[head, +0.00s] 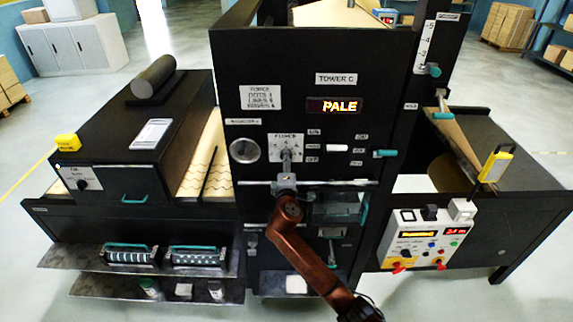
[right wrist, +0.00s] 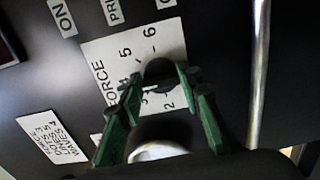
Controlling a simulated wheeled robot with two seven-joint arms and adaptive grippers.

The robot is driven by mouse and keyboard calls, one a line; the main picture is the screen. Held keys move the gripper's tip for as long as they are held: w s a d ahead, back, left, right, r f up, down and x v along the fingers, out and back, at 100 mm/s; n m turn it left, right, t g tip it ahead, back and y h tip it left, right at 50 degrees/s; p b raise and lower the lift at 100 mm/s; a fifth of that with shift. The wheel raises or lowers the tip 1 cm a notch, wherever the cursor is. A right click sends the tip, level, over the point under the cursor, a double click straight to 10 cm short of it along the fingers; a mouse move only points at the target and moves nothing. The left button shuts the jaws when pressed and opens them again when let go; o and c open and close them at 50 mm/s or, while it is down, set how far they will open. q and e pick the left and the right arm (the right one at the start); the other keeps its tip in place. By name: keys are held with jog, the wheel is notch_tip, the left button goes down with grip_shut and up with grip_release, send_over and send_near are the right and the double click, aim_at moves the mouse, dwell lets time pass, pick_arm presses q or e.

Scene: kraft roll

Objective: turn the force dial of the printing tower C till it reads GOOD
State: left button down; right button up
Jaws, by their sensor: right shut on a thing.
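The printing tower C (head: 322,50) stands in the middle of the head view, a black panel with a "TOWER C" label. Its display (head: 335,106) reads PALE in orange letters. The force dial (right wrist: 160,70) is a dark knob on a white plate marked FORCE with numbers around it; 5 and 6 show clearly in the right wrist view. My right gripper (right wrist: 157,88) is shut on the dial, with green fingers on both sides of it. In the head view my right gripper (head: 287,165) covers most of the dial. My left gripper is not in view.
A white label listing force values for dots, lines and waves (head: 261,97) is above the dial. A metal bar (right wrist: 260,70) runs close beside my right gripper. A control box (head: 425,238) hangs at the right.

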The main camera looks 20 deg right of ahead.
dwell(0.5)
jog(key=o, duration=1.2)
jog(key=shift+c, duration=0.2)
jog(key=shift+s, duration=0.1)
jog(key=v, duration=1.2)
